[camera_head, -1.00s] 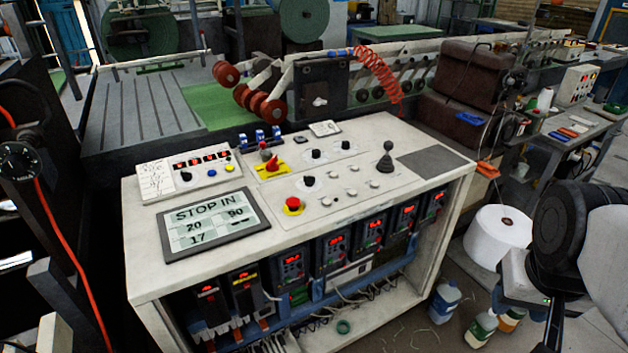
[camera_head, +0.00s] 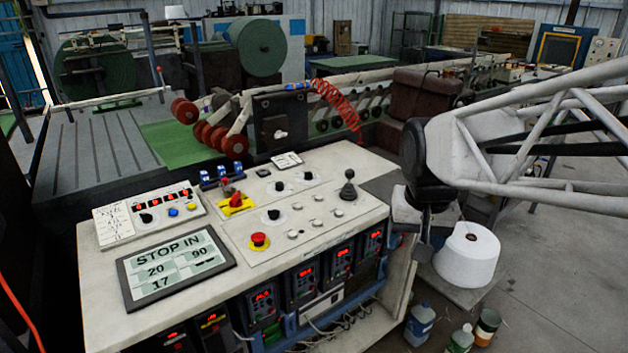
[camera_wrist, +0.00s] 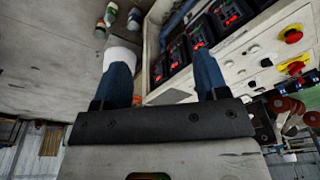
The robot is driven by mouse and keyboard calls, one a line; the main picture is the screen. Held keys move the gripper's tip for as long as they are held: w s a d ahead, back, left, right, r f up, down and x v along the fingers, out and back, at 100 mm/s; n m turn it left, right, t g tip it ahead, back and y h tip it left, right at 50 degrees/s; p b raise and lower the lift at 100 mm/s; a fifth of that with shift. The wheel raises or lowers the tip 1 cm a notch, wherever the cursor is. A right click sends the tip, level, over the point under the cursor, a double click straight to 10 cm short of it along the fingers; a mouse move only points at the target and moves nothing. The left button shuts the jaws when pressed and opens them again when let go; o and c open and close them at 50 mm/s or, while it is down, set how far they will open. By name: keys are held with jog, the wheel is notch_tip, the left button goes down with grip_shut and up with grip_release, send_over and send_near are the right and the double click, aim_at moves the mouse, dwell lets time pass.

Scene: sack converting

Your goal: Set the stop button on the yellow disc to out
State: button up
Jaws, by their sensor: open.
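The stop button (camera_head: 259,239) is a red mushroom head on a yellow disc (camera_head: 259,248), near the front edge of the white control console. The display (camera_head: 175,265) on the console reads "STOP IN", with 20, 90 and 17 below. The button also shows at the upper right of the wrist view (camera_wrist: 292,35). My gripper (camera_wrist: 165,85) is open and empty, its two blue fingers wide apart. In the head view my arm comes in from the right, and its end is beyond the console's right side, well apart from the button.
A red-and-yellow rotary switch (camera_head: 236,202), several black knobs and a black joystick (camera_head: 348,188) stand on the console top. A white roll (camera_head: 468,254) stands right of the console, with bottles (camera_head: 420,322) on the floor below. The space above the button is clear.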

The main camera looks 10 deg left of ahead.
jog(key=w+a+f+g, duration=0.1)
jog(key=w+a+f, duration=0.1)
jog(key=w+a, duration=1.1)
jog(key=n, duration=0.1)
send_over(258, 235)
jog(key=shift+g, duration=0.4)
notch_tip(258, 235, down, 7)
jog(key=shift+f, duration=0.1)
jog(key=shift+f, duration=3.85)
